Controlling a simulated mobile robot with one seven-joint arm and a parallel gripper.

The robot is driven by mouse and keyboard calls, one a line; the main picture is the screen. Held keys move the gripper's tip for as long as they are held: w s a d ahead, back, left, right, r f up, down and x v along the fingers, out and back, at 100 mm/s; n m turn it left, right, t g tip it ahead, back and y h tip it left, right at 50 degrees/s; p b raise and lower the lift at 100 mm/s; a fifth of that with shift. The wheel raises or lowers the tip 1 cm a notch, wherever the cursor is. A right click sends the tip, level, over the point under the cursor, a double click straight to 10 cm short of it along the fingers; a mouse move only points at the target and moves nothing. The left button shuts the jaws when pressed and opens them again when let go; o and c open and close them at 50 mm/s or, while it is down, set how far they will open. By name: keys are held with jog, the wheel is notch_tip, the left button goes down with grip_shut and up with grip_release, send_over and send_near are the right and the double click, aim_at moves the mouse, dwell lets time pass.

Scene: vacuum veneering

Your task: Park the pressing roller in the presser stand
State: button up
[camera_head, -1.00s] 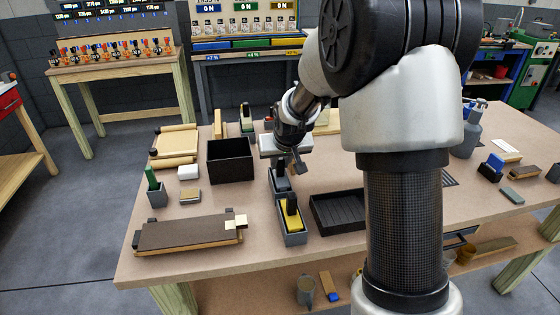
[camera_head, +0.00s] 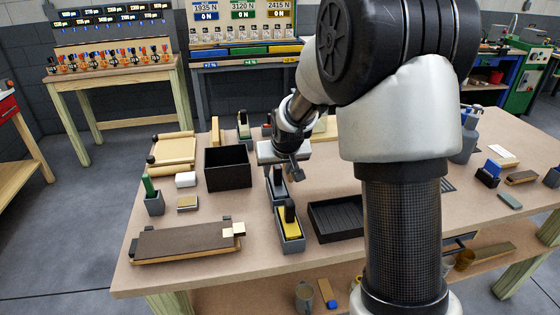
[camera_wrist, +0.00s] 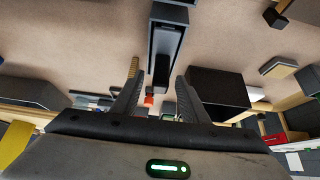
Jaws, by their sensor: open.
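A narrow grey holder (camera_head: 276,199) stands on the middle of the table with a dark upright piece (camera_head: 279,182) in it. This may be the presser stand with the pressing roller, but I cannot tell for sure. My gripper (camera_head: 294,172) is just above and beside it, pointing down, and looks empty. In the wrist view the holder (camera_wrist: 177,14) and its dark piece (camera_wrist: 164,50) show between my two spread fingers (camera_wrist: 158,76). I see no finger touching the piece. My arm hides part of the table behind.
A grey tray with a yellow, black-handled tool (camera_head: 290,222) stands just in front. A black open box (camera_head: 228,178) is left, a black ribbed tray (camera_head: 337,218) right. A dark-topped board (camera_head: 185,242) lies front left. Bare tabletop shows between these.

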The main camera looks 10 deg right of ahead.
jog(key=p+v, duration=0.2)
jog(key=v, duration=1.5)
jog(key=s+r+p, duration=0.4)
jog(key=s+r, duration=0.2)
jog(key=s, duration=0.6)
jog(key=s+r+g+p, duration=0.1)
jog(key=s+r+p, duration=0.4)
jog(key=s, duration=0.7)
jog(key=shift+s+r, duration=0.15)
jog(key=shift+r, duration=0.3)
